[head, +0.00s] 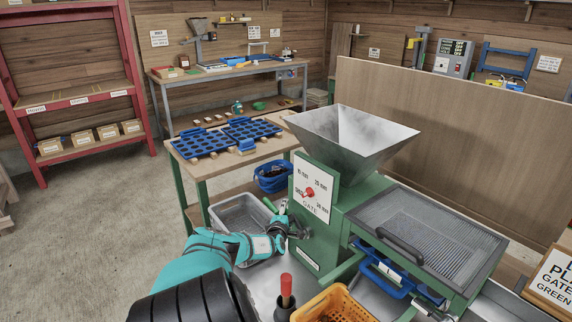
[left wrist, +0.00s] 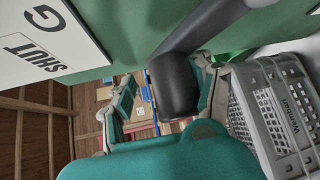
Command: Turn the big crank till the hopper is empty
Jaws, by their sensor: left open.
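The green machine (head: 345,215) carries a metal hopper (head: 345,140). I see no load on the hopper's visible inner walls; its bottom is hidden. On the white gate plate (head: 315,187) is a red pointer (head: 309,193), and its exact setting is too small to tell. My left gripper (head: 286,225) is at the machine's left side, below the plate. In the left wrist view, the crank's black grip (left wrist: 175,85) lies between the open fingers of my left gripper (left wrist: 165,100), with the dark crank arm (left wrist: 208,25) running up from it. My right gripper is not in view.
A grey crate (head: 226,205) stands left of the machine, a yellow crate (head: 345,295) in front. A red-handled tool (head: 286,285) stands upright near my left arm. A mesh tray (head: 430,230) extends right. A wooden panel (head: 440,110) stands behind. Open floor (head: 90,240) lies left.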

